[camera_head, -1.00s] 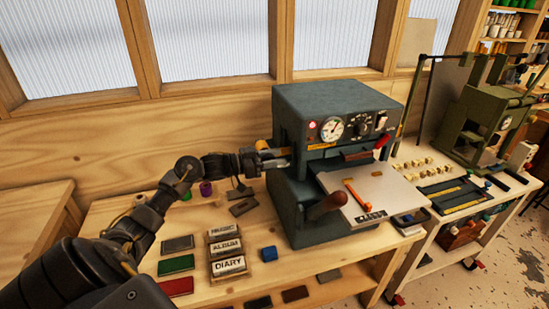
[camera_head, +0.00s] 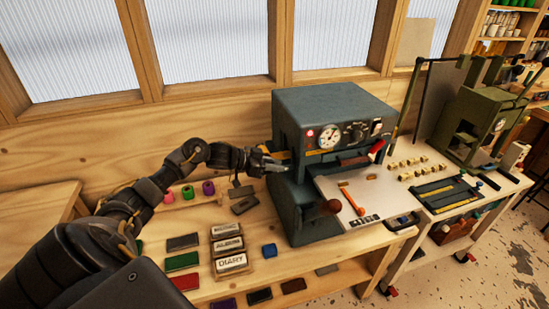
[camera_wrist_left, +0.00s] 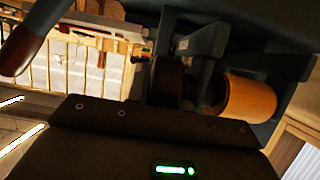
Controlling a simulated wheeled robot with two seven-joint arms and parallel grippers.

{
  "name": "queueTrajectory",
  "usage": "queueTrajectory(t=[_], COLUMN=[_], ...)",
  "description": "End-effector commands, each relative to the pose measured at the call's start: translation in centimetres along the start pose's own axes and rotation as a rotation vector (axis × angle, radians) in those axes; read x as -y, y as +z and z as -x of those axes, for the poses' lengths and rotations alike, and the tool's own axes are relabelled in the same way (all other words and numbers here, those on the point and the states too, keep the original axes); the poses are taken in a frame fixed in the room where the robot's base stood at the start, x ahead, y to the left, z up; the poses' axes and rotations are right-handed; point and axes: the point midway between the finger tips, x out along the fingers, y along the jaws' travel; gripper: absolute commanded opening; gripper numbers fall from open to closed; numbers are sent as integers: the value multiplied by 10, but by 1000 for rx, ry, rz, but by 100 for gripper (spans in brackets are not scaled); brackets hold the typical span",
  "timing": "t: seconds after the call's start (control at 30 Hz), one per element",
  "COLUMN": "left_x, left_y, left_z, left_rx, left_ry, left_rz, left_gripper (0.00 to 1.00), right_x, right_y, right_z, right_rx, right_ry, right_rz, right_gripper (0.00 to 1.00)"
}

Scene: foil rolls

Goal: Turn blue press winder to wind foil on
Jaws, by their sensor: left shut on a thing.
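The blue-grey press (camera_head: 330,100) stands on the wooden bench in the head view, with a dial and knobs on its front. My left gripper (camera_head: 268,163) is at the press's left side, shut on the winder, which the fingers mostly hide. In the left wrist view my gripper (camera_wrist_left: 172,82) shows dark against the press's side. An orange-gold foil roll (camera_wrist_left: 248,97) sits just right of the fingers there. The press's brown-ended handle (camera_wrist_left: 22,48) shows at the upper left of that view. My right gripper is not in view.
Labelled blocks (camera_head: 230,263), ink-coloured pads (camera_head: 182,262) and small spools (camera_head: 188,192) lie left of the press. A blue spool (camera_head: 269,251) stands near its front. A green press (camera_head: 470,120) stands on a cart at the right.

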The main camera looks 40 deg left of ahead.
Motion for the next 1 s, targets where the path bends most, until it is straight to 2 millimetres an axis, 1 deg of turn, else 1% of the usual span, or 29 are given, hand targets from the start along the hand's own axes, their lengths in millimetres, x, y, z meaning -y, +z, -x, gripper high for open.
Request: queueTrajectory(t=[0.27,0.3,0.43,0.77,0.87,0.97,1.0], left_x=[-1,-1,-1,0,1,0,1], left_y=[1,2,1,2,4,6,7], left_z=[-1,-1,-1,3,13,30,39], left_rx=[2,2,1,1,2,4,4], left_ry=[3,2,2,-1,-2,-1,-2], left_rz=[0,0,0,-1,-2,-5,-4], left_gripper=[0,27,44,44,44,44,44], right_x=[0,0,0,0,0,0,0], right_y=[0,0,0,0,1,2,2], right_z=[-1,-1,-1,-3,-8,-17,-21], right_rx=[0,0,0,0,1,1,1], right_ry=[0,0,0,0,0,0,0], right_rz=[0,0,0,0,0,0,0], right_gripper=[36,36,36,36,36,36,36])
